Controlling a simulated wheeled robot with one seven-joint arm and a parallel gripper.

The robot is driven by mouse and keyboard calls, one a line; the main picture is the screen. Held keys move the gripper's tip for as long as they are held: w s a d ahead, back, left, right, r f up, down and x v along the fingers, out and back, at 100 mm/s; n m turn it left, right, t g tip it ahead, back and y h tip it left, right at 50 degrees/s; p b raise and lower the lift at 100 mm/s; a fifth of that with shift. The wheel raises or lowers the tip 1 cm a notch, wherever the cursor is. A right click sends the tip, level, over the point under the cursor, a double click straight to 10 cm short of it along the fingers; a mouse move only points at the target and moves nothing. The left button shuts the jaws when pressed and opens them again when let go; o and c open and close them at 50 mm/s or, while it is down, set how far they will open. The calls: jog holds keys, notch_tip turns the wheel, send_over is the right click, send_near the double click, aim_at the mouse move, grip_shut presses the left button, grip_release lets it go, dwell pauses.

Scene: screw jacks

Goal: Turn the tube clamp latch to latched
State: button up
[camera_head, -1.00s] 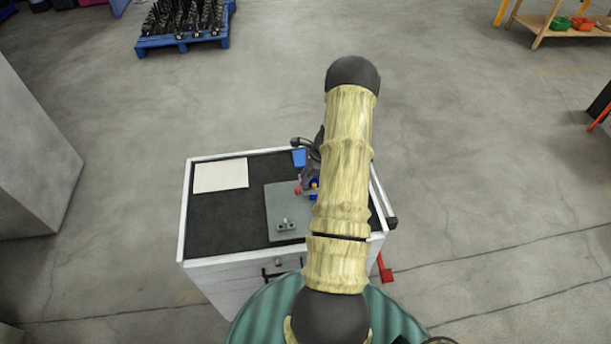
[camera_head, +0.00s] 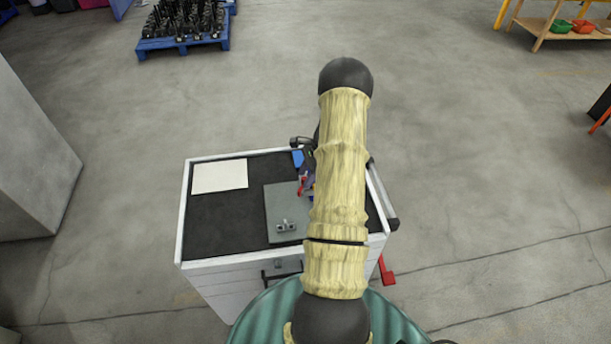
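A grey plate (camera_head: 280,207) lies on the dark top of a white cabinet. A small grey fitting (camera_head: 286,226) with dark round spots stands near the plate's front edge. A red part (camera_head: 302,186) and a bit of blue show at the plate's right side, mostly behind my arm. I cannot tell which of these belongs to the tube clamp latch or how it is turned. My gripper (camera_head: 307,172) is at the plate's right edge, close to the red part, and largely hidden by my arm. Its fingers and any contact are not clear.
The white cabinet (camera_head: 181,225) has a raised rim. A white sheet (camera_head: 220,176) lies at the back left of its top, and a blue item (camera_head: 298,158) at the back. A grey block (camera_head: 35,160) stands far left.

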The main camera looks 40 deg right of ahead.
jog(key=b+v, duration=0.5)
jog(key=v, duration=1.2)
jog(key=shift+r, duration=0.15)
jog(key=shift+w, duration=0.1)
jog(key=c, duration=0.5)
jog(key=w+a+f+n+g+h+b, duration=0.1)
jog(key=a+f, duration=0.2)
jog(key=w+a+f+n+g+h, duration=0.1)
jog(key=w+a+f+g, duration=0.1)
jog(key=f, duration=0.1)
jog(key=w+a+f+n+g+h+b, duration=0.1)
jog(key=w+a+f, duration=0.1)
jog(key=a+f, duration=0.1)
jog(key=shift+w+a+n+g+h+b, duration=0.15)
jog(key=shift+a+n+g+h+b, duration=0.15)
jog(key=shift+g, duration=0.1)
grip_shut()
jog(key=w+a+n+h+b, duration=0.2)
jog(key=w+a+n+h, duration=0.2)
jog(key=a, duration=0.4)
jog(key=w+f+h, duration=0.1)
jog(key=h, duration=0.1)
jog(key=shift+w+a+g+h, duration=0.3)
jog(key=shift+w+a+h, duration=0.1)
